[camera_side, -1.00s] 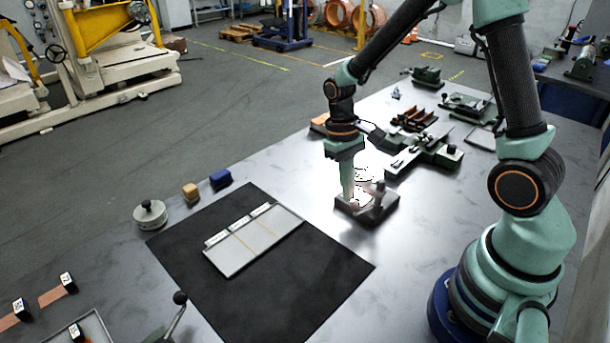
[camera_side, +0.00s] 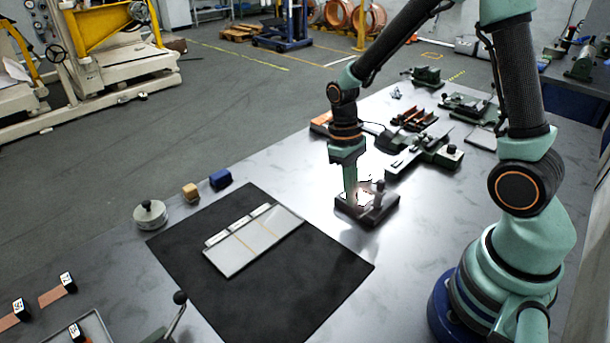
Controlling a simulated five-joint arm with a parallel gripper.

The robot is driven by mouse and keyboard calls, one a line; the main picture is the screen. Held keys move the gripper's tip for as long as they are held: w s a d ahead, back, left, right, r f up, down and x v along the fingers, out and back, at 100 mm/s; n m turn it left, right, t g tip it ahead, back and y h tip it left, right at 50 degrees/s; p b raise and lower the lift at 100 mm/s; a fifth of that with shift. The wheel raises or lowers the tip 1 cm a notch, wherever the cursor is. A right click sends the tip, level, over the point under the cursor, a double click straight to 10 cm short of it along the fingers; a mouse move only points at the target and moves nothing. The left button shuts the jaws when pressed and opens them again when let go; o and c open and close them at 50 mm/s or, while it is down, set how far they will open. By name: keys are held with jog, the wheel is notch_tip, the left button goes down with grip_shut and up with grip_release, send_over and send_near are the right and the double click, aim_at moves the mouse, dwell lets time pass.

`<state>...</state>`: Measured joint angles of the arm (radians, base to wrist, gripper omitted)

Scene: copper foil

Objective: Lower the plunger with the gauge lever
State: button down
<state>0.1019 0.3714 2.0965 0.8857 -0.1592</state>
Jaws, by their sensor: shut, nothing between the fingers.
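My gripper (camera_side: 352,194) points down, shut and empty, over a small dark block-like fixture (camera_side: 370,211). Its fingertips are at or just above the left part of the fixture's top. Bright glare there hides whether they touch. A short upright post with a knob (camera_side: 379,188) stands on the fixture, just right of the fingers. I cannot make out a plunger there or tell whether this is the gauge. A lever with a black ball knob (camera_side: 180,298) rises at the bottom edge of the view, away from my gripper. Its base is cut off.
A black mat (camera_side: 300,292) bears a pale ruled plate (camera_side: 240,256). A round metal weight (camera_side: 150,214), a tan block (camera_side: 190,192) and a blue block (camera_side: 220,179) stand left of it. Green tooling (camera_side: 425,153) lies behind the fixture. The table between the mat and my base is clear.

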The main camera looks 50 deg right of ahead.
jog(key=shift+s+a+n, duration=0.2)
jog(key=shift+s+n, duration=0.35)
jog(key=shift+n, duration=0.35)
jog(key=shift+s, duration=0.3)
jog(key=shift+s+a, duration=0.1)
jog(key=shift+s, duration=0.75)
jog(key=shift+s+d, duration=0.2)
jog(key=shift+s, duration=1)
jog(key=w+a+r, duration=0.2)
jog(key=r, duration=0.3)
jog(key=w+a+r, duration=0.2)
jog(key=r, duration=0.4)
jog(key=shift+r, duration=0.2)
jog(key=shift+w, duration=0.1)
